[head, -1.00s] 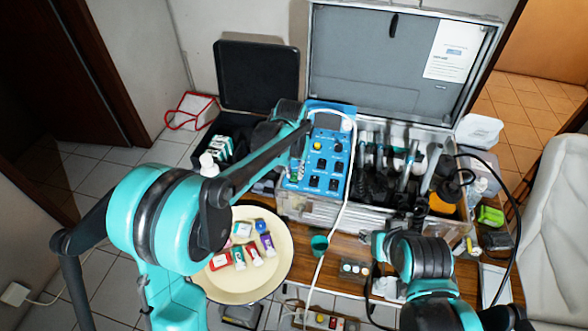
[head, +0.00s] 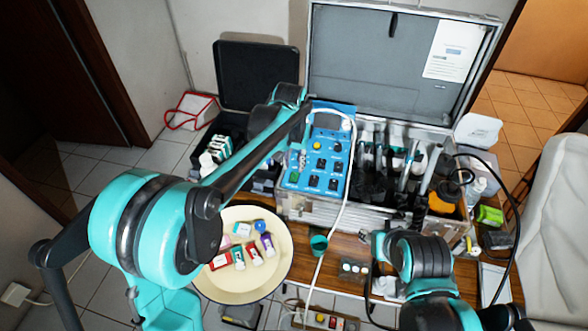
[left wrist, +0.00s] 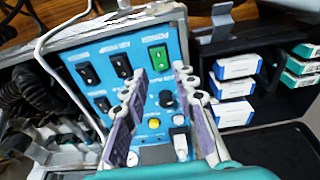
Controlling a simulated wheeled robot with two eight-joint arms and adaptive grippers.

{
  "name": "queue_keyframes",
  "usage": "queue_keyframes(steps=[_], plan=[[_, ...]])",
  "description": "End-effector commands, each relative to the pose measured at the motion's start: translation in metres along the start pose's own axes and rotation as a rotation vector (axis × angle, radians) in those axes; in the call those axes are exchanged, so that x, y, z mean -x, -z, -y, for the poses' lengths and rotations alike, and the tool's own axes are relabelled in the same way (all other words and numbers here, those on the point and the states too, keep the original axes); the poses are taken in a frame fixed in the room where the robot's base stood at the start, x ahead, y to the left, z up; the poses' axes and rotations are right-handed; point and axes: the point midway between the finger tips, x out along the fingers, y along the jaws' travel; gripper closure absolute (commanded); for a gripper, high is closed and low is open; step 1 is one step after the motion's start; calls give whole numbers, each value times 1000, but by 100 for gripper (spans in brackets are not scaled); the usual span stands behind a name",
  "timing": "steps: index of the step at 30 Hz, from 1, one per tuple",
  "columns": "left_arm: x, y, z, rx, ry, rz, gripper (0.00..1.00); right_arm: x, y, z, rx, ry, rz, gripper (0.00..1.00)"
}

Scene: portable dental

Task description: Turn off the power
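The blue control panel (head: 330,150) stands upright on the left part of the open metal case. It carries several black switches, a yellow knob and a green switch (head: 294,177). In the left wrist view the green switch (left wrist: 158,57), under a "POWER" label, shows just beyond the fingertips. My left gripper (left wrist: 160,74) has its two fingers apart with nothing between them, pointing at the switch. In the head view it is at the panel's left edge (head: 301,161); contact cannot be told. My right arm is at the lower right; its gripper (head: 370,240) is small and unclear.
A white cable (head: 346,190) loops over the panel and runs down its front. A round cream tray (head: 222,285) with small boxes and tubes stands at lower left. Hand tools fill the case to the right. An open black case (head: 258,77) stands behind left.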

Motion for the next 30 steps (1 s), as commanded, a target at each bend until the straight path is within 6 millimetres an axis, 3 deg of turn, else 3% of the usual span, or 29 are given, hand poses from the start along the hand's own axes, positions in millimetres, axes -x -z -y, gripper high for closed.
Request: queue_keyframes(steps=[6, 12, 30], plan=[[48, 0, 0, 0, 0, 0, 72, 0, 0, 0, 0, 0, 0, 60], [72, 0, 0, 0, 0, 0, 72, 0, 0, 0, 0, 0, 0, 60], [77, -1, 1, 1, 0, -2, 72, 0, 0, 0, 0, 0, 0, 60]])
